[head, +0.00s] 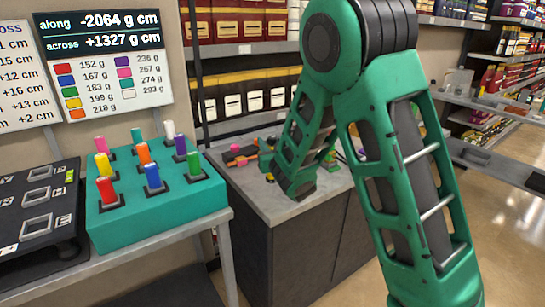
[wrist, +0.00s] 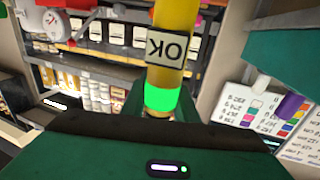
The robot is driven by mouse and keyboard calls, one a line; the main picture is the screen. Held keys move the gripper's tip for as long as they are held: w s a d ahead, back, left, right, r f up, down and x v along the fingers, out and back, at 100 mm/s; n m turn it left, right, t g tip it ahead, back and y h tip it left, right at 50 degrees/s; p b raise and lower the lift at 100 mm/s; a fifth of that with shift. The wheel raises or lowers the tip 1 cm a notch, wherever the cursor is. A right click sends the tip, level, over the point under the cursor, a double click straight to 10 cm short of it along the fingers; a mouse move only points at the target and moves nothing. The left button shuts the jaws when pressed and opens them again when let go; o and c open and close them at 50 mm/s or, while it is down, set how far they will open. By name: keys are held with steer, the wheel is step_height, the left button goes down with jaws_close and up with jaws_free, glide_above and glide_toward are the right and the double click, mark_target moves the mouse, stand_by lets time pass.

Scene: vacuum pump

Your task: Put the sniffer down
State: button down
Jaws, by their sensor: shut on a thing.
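The sniffer (wrist: 172,22) is a yellow rod with a small screen reading OK and a glowing green band, seen in the wrist view. The screen text appears upside down there. My gripper (wrist: 158,106) is shut on the sniffer just below the green band. The sniffer's lower part is hidden behind the dark green gripper body, and its top runs out of the frame. I cannot make out the sniffer or my gripper in the head view, where my green arm covers much of the right side.
A teal block (head: 170,216) with several coloured pegs stands on a table beside a black tray (head: 38,262). A grey counter (head: 283,207) holds small coloured items at its back. Stocked shelves (head: 245,50) stand behind. A weight chart (head: 102,85) hangs at left. Open floor (head: 508,225) shows at right.

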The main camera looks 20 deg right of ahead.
steer(key=shift+w+d+f, duration=0.1)
steer(key=shift+d+f, duration=0.1)
steer(key=shift+f, duration=0.55)
steer(key=shift+w+d+f, duration=0.1)
steer(key=shift+d+f, duration=0.1)
steer(key=shift+f, duration=0.55)
steer(key=shift+w+d+f, duration=0.1)
steer(key=shift+d+f, duration=0.1)
steer(key=shift+f, duration=0.65)
steer(key=c, duration=1.4)
jaws_free()
steer(key=shift+s, duration=0.1)
